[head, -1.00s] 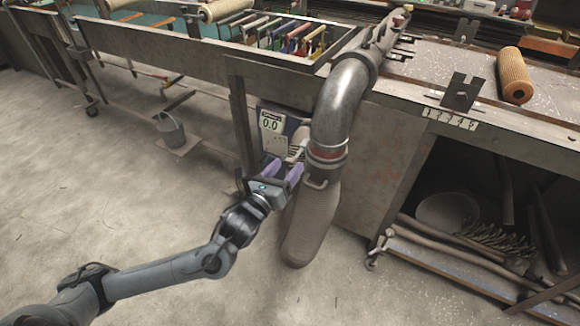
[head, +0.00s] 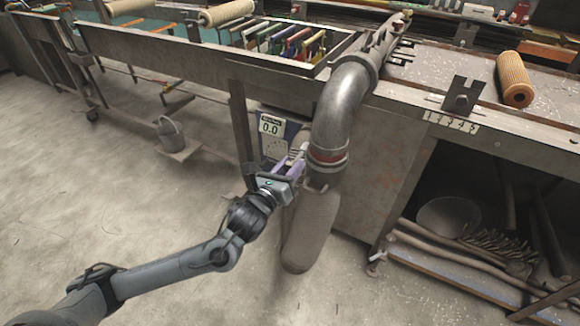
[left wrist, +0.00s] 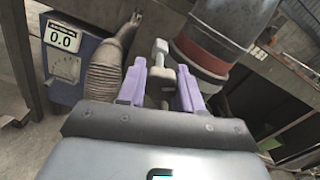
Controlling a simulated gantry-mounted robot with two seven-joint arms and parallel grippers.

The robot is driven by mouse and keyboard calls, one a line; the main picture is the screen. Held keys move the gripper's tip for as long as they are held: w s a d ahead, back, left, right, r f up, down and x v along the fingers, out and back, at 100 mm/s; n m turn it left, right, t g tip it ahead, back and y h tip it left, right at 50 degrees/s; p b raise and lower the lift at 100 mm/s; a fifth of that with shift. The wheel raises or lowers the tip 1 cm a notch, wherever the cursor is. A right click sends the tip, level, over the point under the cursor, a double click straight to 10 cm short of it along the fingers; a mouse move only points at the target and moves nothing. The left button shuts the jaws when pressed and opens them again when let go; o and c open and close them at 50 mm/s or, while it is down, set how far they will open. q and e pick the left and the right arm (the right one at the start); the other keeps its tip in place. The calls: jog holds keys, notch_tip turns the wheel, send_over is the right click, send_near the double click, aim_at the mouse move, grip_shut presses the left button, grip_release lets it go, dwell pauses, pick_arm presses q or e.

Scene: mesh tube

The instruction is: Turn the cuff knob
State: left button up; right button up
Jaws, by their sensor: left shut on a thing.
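The steel pipe elbow (head: 343,103) bends down from the bench and ends in a cuff with a red band (head: 328,157). A grey mesh tube (head: 309,228) hangs below the cuff. My left gripper (head: 291,160) has purple fingers and is at the left side of the cuff. In the left wrist view, my left gripper (left wrist: 161,65) is shut on a small brownish knob (left wrist: 161,82) beside the cuff (left wrist: 207,62). A pale block on a stem shows just beyond the knob. In the head view the fingers mostly hide the knob. My right gripper is not in view.
A blue box with a 0.0 display (head: 271,127) stands close behind my left gripper. The bench leg and side panel (head: 376,170) are near the cuff. A watering can (head: 170,133) stands at the left. The floor at the front left is clear.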

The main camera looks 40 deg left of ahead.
pick_arm(q)
jog(key=shift+r, duration=0.1)
jog(key=shift+r+n+p, duration=0.15)
jog(key=shift+n+p, duration=0.15)
jog(key=shift+p, duration=0.3)
jog(key=n+p, duration=0.6)
jog(key=p, duration=0.3)
jog(key=shift+r+p, duration=0.2)
jog(key=shift+p, duration=0.1)
jog(key=n+p, duration=0.3)
jog(key=p, duration=0.1)
jog(key=n+p, duration=0.4)
jog(key=shift+a+f+n, duration=0.15)
jog(key=shift+f+n, duration=0.05)
jog(key=shift+n, duration=0.1)
jog(key=n+p, duration=0.3)
jog(key=n, duration=0.1)
jog(key=shift+f, duration=0.15)
jog(key=shift+f+n+p, duration=0.2)
jog(key=shift+n+p, duration=0.6)
jog(key=shift+n, duration=0.9)
jog(key=shift+f+n, duration=0.1)
jog(key=shift+n, duration=0.2)
